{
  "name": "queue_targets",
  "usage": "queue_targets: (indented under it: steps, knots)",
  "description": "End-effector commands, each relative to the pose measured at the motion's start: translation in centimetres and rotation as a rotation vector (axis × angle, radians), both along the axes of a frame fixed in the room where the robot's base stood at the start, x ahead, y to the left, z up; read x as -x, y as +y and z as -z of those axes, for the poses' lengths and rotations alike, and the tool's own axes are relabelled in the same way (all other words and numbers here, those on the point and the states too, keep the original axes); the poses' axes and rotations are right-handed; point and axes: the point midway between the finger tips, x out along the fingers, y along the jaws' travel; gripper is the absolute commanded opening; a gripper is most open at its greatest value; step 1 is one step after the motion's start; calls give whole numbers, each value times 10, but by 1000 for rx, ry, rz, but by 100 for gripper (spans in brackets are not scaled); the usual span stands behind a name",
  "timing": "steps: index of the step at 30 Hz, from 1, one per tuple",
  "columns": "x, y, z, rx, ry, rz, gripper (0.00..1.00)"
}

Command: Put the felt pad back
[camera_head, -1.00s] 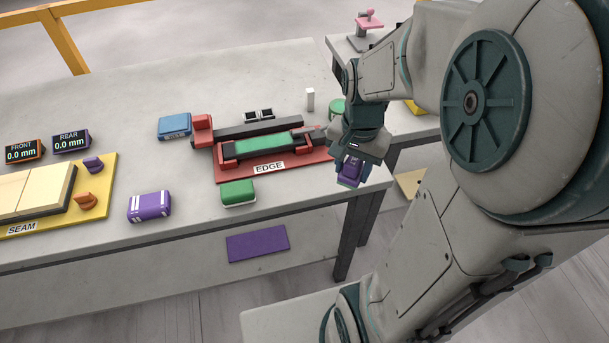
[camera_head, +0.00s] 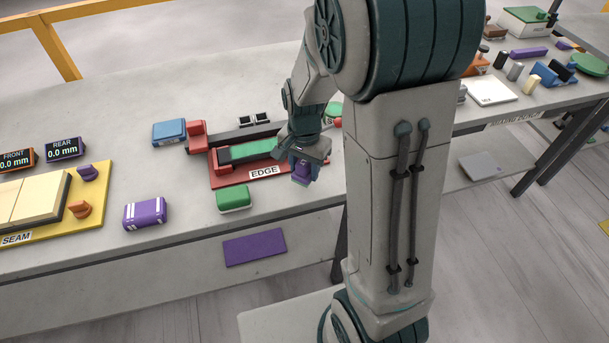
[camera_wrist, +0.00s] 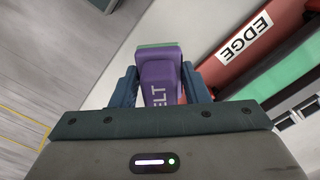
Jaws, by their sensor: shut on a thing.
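The felt pad (camera_head: 301,172) is a purple block with white lettering, partly read as "ELT" in the wrist view (camera_wrist: 160,72), and a green layer at its far end. My gripper (camera_wrist: 160,84) is shut on it, with one dark finger on each side. In the head view my gripper (camera_head: 302,165) holds the pad near the right front corner of the red EDGE fixture (camera_head: 232,181). The pad's lower end is small there, and I cannot tell its exact height over the slab.
A green block (camera_head: 234,200), a white-striped purple block (camera_head: 145,214) and a blue block (camera_head: 169,132) stand around the fixture. The yellow SEAM board (camera_head: 92,213) is at left. A flat purple rectangle (camera_head: 255,248) shows below the front edge. Bare slab lies front left.

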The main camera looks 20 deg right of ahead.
Motion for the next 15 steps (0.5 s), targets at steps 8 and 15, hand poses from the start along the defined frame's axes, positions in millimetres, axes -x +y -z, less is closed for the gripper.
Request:
queue_targets:
  steps: [8, 15]
  knots:
    - [0, 0, 34, 1, 4, 1, 20]
    - [0, 0, 40, 0, 0, 1, 20]
